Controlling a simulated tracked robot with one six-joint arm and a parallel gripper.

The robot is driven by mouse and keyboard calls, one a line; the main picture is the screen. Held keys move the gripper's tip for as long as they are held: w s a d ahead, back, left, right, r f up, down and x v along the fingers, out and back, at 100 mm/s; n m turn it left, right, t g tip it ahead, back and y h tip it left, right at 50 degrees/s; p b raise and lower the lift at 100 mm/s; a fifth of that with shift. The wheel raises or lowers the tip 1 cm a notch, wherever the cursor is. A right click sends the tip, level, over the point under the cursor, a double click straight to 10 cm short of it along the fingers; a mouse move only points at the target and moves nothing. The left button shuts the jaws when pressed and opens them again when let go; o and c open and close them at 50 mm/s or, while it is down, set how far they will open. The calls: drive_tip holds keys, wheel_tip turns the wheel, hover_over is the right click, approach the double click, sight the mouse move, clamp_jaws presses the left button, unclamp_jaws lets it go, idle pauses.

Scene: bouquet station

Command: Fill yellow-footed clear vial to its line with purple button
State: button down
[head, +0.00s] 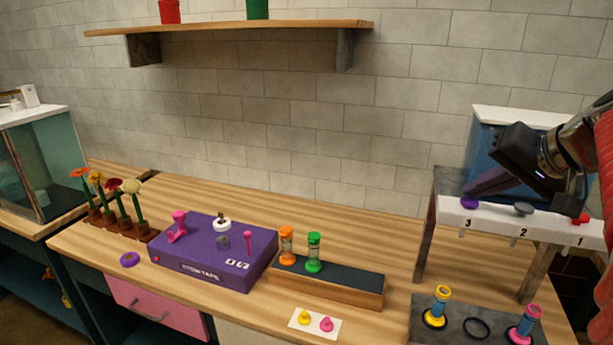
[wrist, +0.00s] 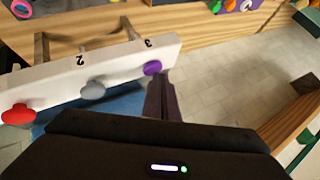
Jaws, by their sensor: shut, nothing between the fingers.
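The purple button (head: 469,202) sits above the number 3 on the white front bar of the dispenser; it also shows in the wrist view (wrist: 152,68). My gripper (head: 474,196) is shut and empty, its fingertips at the purple button; I cannot tell whether they touch or press it. In the wrist view the closed fingers (wrist: 158,82) end right beside the button. A vial with yellow ends (head: 438,307) stands upright in a black ring on the grey tray below the dispenser. Its middle looks blue; its fill line is too small to make out.
A grey button (head: 522,209) and a red button (head: 579,219) share the bar (head: 495,219). A pink-footed vial (head: 525,325) stands tilted-looking on the tray (head: 460,337), beside an empty ring (head: 476,328). A purple box (head: 212,262) and two hourglass timers (head: 314,252) stand left.

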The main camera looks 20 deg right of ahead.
drive_tip(key=shift+r, duration=0.9)
drive_tip(key=shift+r, duration=2.5)
idle(1.0)
wheel_tip(320, 180, up, 4)
drive_tip(key=shift+f, duration=0.15)
drive_tip(key=shift+f, duration=0.1)
idle(0.4)
hover_over(475, 204)
drive_tip(key=shift+f, duration=4.3)
